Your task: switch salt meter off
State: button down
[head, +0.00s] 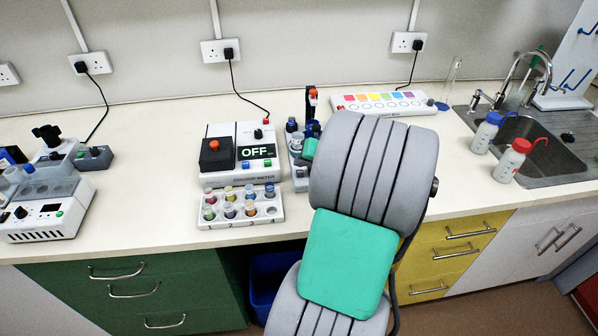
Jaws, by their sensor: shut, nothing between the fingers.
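The salt meter appears to be the white box (228,178) left of centre on the bench in the head view. Its dark display (256,152) reads OFF in white letters. The lettering on its front is too small to read surely. A black block with a round red top (214,145) is on its left half, and a small black knob with a red part (260,132) is at its upper right. My arm fills the middle right of the view, just right of the meter. My gripper is hidden behind my arm, so its fingers do not show.
A white rack of coloured vials (241,224) stands in front of the meter. Another rack with blue-capped items (297,150) is partly behind my arm. A light box (383,104) lies behind. A white instrument (45,225) stands left. Bottles (487,132) are by the sink.

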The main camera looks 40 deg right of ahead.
aim_at(302, 174)
dwell(0.3)
jog(key=shift+f+b, duration=0.35)
jog(key=shift+f, duration=0.1)
jog(key=shift+f+b, duration=0.35)
jog(key=shift+f, duration=0.1)
dwell(0.5)
jog(key=shift+r+p, duration=0.65)
jog(key=shift+r, duration=0.25)
notch_tip(302, 174, up, 6)
jog(key=p, duration=0.4)
